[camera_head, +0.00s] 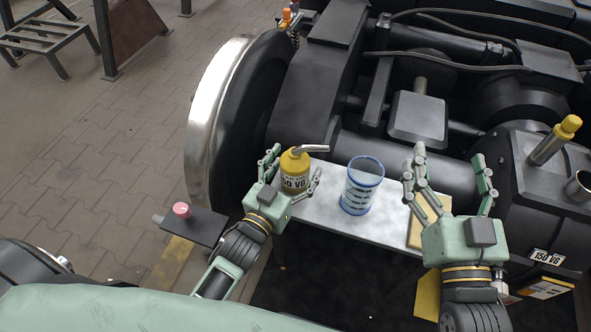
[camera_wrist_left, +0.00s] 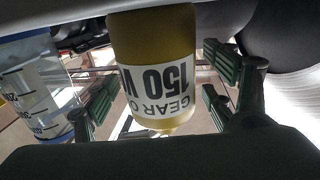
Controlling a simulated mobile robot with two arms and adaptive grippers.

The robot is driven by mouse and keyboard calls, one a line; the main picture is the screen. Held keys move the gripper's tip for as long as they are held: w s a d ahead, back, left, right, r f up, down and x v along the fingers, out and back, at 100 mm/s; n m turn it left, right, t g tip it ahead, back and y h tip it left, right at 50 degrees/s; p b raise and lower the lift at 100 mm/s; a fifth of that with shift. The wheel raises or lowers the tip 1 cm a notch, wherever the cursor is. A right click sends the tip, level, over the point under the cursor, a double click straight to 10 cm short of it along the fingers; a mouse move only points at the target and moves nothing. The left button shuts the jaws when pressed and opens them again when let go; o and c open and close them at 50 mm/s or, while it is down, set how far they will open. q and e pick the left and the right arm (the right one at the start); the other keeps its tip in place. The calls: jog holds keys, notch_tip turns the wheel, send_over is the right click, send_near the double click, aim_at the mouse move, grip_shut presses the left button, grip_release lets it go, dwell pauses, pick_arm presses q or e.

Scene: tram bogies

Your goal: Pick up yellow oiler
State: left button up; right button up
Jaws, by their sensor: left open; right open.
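The yellow oiler (camera_head: 294,172) has a bent metal spout and a white label. It stands upright at the left end of a light grey shelf (camera_head: 325,211). My left gripper (camera_head: 291,172) is open, with its fingers on both sides of the oiler. In the left wrist view the oiler (camera_wrist_left: 152,65) appears upside down between the open green fingers (camera_wrist_left: 157,88), with gaps visible beside it. Its label reads gear oil and 150 V, the rest cut off. My right gripper (camera_head: 447,184) is open and empty at the right, past the shelf's blue-marked cup.
A clear cup with blue markings (camera_head: 361,186) stands right of the oiler, also seen in the left wrist view (camera_wrist_left: 34,90). A wooden piece (camera_head: 428,222) lies at the shelf's right end. A large wheel (camera_head: 216,120) rises behind left. A yellow-capped filler (camera_head: 555,140) is at the right.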

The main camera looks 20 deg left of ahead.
pick_arm(q)
jog(key=c, duration=1.7)
